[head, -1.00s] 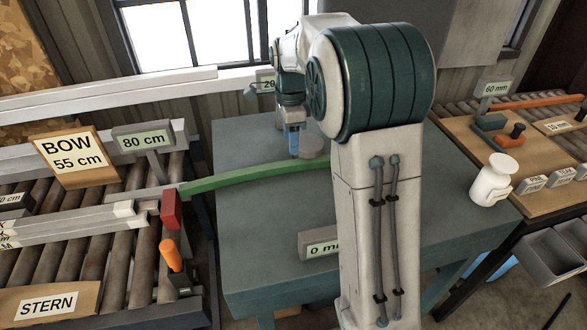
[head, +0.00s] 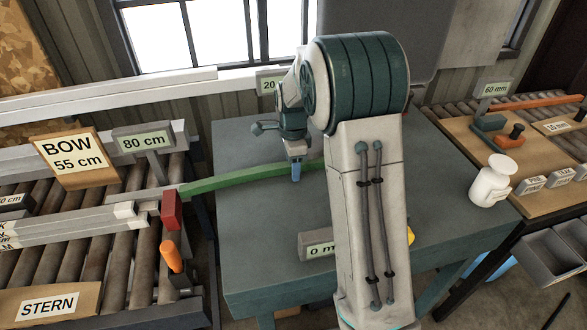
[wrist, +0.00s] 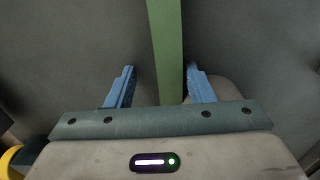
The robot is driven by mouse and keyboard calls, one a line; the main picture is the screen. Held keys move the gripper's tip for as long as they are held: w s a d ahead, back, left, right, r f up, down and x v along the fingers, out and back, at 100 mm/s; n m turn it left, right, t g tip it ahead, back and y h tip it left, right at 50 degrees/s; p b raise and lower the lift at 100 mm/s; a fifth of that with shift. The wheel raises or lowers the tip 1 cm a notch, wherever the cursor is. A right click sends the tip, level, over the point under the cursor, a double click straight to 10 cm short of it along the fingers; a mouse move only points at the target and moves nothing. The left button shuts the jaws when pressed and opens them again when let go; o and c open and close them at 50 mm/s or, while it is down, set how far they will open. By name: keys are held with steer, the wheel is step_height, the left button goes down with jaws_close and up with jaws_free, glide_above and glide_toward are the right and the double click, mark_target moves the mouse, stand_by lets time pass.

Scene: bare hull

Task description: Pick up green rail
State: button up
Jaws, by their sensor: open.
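The green rail (head: 235,178) is a long, slightly bowed bar over the blue-grey table (head: 255,235). Its left end is by a red block (head: 171,209) at the roller bench, and its right part passes behind my arm. My gripper (head: 295,174) is over the rail's middle part, pointing down. In the wrist view the rail (wrist: 165,50) runs up the picture between the two blue fingers of my gripper (wrist: 161,84), nearer the right one. A gap shows on the left side. The fingers are open, and I cannot tell whether the right one touches the rail.
Left of the table is a roller bench with pale bars (head: 70,228), an orange-handled tool (head: 171,256) and signs. A white bottle (head: 491,180) stands at the table's right edge. A "0 m" sign (head: 318,245) stands near the front. The table's front left is clear.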

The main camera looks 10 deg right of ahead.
steer(key=c, duration=1)
jaws_close()
steer(key=shift+a+r, duration=0.1)
steer(key=shift+r, duration=0.05)
